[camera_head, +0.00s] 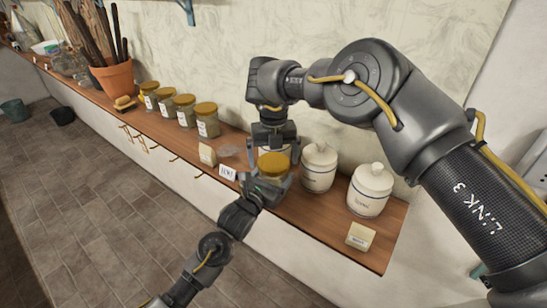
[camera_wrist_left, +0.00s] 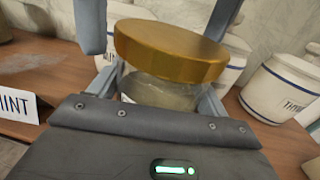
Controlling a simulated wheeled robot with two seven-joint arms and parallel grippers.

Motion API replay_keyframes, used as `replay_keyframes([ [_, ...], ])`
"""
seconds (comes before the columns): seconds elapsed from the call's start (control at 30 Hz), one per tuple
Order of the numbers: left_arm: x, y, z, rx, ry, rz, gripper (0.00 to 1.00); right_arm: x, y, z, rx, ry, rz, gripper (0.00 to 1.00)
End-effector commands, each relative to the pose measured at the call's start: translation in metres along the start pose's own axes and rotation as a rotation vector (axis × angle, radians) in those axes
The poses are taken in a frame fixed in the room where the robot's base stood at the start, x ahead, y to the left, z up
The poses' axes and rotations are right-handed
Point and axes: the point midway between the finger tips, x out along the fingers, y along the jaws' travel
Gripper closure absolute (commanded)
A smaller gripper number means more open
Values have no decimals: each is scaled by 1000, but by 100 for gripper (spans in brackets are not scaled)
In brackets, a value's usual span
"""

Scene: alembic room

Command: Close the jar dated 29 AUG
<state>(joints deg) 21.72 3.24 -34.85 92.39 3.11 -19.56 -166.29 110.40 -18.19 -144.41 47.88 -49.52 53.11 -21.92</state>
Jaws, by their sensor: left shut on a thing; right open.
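A glass jar with a gold lid (camera_head: 273,164) stands near the front edge of the wooden shelf; no date is readable on it. In the left wrist view, its lid (camera_wrist_left: 170,50) sits on top of the glass body (camera_wrist_left: 160,92) and looks slightly tilted; I cannot tell whether it is fully seated. My left gripper (camera_wrist_left: 160,105) is shut around the jar's body, low at the front. My right gripper (camera_head: 273,150) points down from above and is open, its two fingers on either side of the lid. The jar's label is mostly hidden.
Several gold-lidded jars (camera_head: 207,120) stand to the left. White canisters (camera_head: 319,168) stand close on the right. A MINT card (camera_wrist_left: 15,103), a clear glass item (camera_head: 228,151), and small cream blocks (camera_head: 360,237) are nearby. A terracotta pot (camera_head: 114,80) is farther left.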

Motion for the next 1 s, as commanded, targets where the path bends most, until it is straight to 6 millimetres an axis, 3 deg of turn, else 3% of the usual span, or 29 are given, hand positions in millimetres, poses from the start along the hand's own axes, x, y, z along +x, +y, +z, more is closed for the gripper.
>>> replay_keyframes([
  [0.4, 0, 0, 0, 0, 1, 0, 86, -60, 0, 1, 0, -3, -1, 0],
  [0.6, 0, 0, 0, 0, 1, 0, 86, -72, 0, 0, 0, -2, 0, 0],
  [0.83, 0, 0, 0, 0, 1, 0, 86, -72, 0, 0, 0, -1, 0, 0],
  [0.87, 0, 0, 0, 0, 1, 0, 21, -72, 0, 0, 0, -1, 0, 0],
  [1.0, 0, 0, 0, 0, 1, 0, 3, -72, 0, 0, 0, -1, 0, 0],
])
